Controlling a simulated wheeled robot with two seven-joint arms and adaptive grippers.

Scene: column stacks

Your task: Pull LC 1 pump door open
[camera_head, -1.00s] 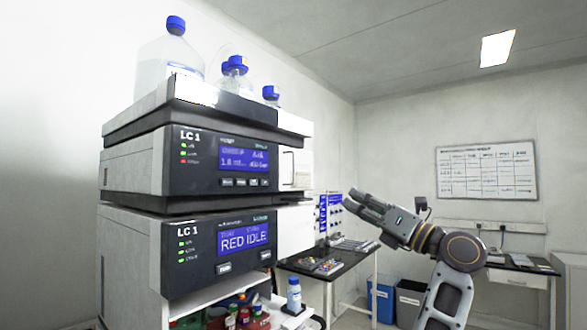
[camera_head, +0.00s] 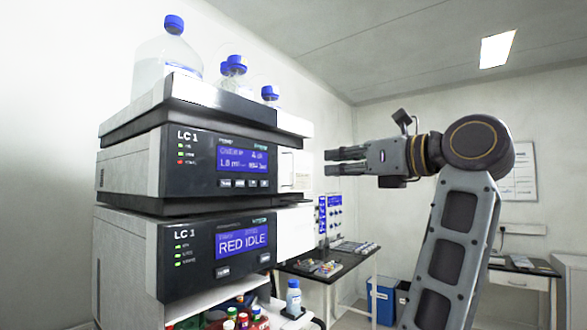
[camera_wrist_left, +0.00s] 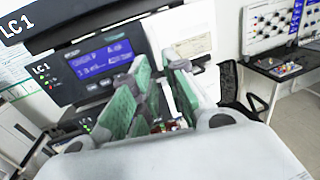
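The LC 1 stack stands at the left in the head view. Its upper module (camera_head: 120,170) has a blue screen (camera_head: 243,158) showing a flow-like readout.
The lower LC 1 module (camera_head: 125,255) reads RED IDLE. Bottles with blue caps (camera_head: 168,55) stand on top of the stack. Coloured caps show on a shelf below. A dark bench (camera_head: 345,270) with small items and blue and grey bins stand behind at the right.

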